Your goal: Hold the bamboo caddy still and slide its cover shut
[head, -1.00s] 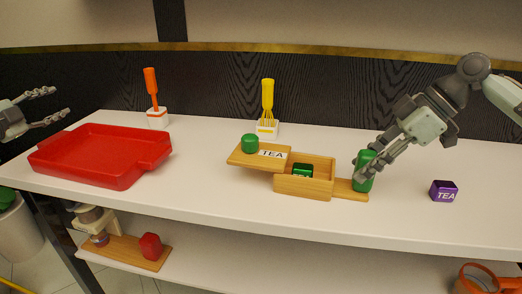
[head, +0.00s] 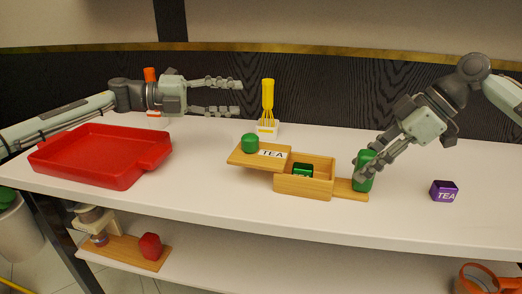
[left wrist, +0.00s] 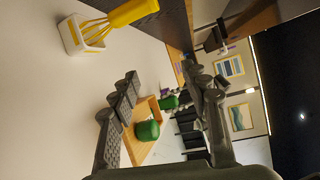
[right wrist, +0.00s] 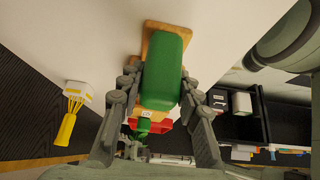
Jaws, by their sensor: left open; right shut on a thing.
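The bamboo caddy (head: 303,187) stands on the white counter, its box partly open with a green tea item (head: 302,171) inside. Its cover (head: 240,157), labelled TEA, sticks out to the left and carries a green knob (head: 250,142). A green upright handle (head: 365,171) stands on the caddy's right-hand extension. My right gripper (head: 364,166) is shut on this handle, which also fills the middle of the right wrist view (right wrist: 166,75). My left gripper (head: 240,98) is open and empty, above and left of the cover. The knob shows beyond its fingers in the left wrist view (left wrist: 147,130).
A red tray (head: 122,175) lies on the left under my left arm. A yellow whisk (head: 268,98) in a white holder stands behind the cover, close to my left fingers. A purple tea cube (head: 444,191) is at right. The counter's front strip is clear.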

